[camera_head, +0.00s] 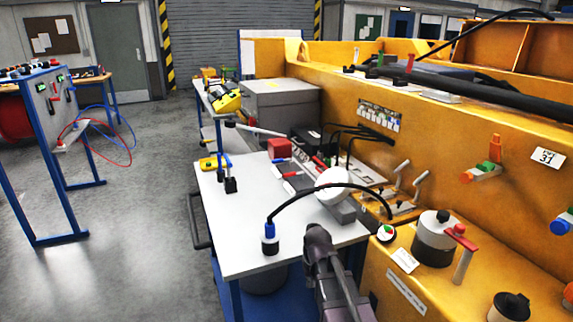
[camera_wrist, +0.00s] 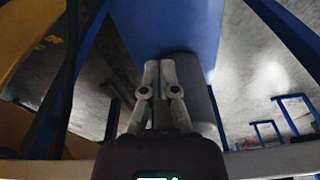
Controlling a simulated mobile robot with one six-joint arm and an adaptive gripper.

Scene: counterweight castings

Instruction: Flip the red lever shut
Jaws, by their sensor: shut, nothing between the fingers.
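Several red-handled parts show in the head view, and I cannot tell which one is the task's lever. One red lever (camera_head: 461,236) sits on top of a grey post beside a white-and-dark cylinder at the right. A small red lever (camera_head: 409,63) stands upright on the yellow casting's top ledge. Red handles (camera_head: 291,173) lie among grey parts on the white bench. In the wrist view my gripper (camera_wrist: 160,66) is shut and empty, its fingertips together before a blue surface. No red lever shows there.
The yellow casting (camera_head: 350,85) fills the right side. The white bench (camera_head: 222,236) carries a cable with a blue connector (camera_head: 269,230), close to my arm. Orange valve handles (camera_head: 485,172) stick out of the casting.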

